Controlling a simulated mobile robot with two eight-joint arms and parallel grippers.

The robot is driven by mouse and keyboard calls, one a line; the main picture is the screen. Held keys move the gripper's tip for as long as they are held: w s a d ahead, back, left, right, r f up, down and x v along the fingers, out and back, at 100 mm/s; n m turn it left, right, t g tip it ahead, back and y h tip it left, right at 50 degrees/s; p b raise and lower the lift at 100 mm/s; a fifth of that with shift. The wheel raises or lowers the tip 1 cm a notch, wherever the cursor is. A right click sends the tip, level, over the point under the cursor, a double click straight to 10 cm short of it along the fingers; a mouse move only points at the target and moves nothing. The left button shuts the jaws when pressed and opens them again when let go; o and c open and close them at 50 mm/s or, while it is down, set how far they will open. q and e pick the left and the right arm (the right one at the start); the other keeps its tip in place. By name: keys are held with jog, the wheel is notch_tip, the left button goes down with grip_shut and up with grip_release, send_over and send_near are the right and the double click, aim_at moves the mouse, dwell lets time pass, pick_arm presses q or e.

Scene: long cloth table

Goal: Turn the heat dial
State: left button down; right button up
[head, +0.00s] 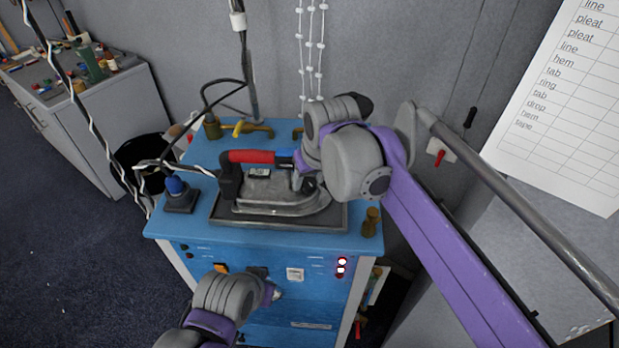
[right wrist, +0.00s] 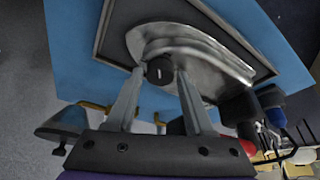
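A grey metal iron (head: 280,195) with a black and red handle (head: 250,157) rests on a dark plate (head: 235,221) on top of a blue station. In the right wrist view, a round black dial (right wrist: 160,71) with a small pale mark sits on the iron's grey body (right wrist: 195,45). My right gripper (right wrist: 160,76) is open, with one fingertip on each side of the dial; I cannot tell whether they touch it. In the head view, my right gripper (head: 303,180) is at the iron's right part, largely covered by my wrist. My left gripper (head: 272,291) is low before the station's front; its fingers are unclear.
A black bin (head: 128,165) stands left. Cables hang behind and left. The left floor is clear.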

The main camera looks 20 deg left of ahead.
jog(key=shift+o, duration=1.1)
jog(key=shift+r, duration=0.1)
jog(key=v, duration=1)
jog(key=shift+s+r, duration=0.15)
jog(key=shift+r, duration=0.1)
jog(key=shift+d, duration=0.1)
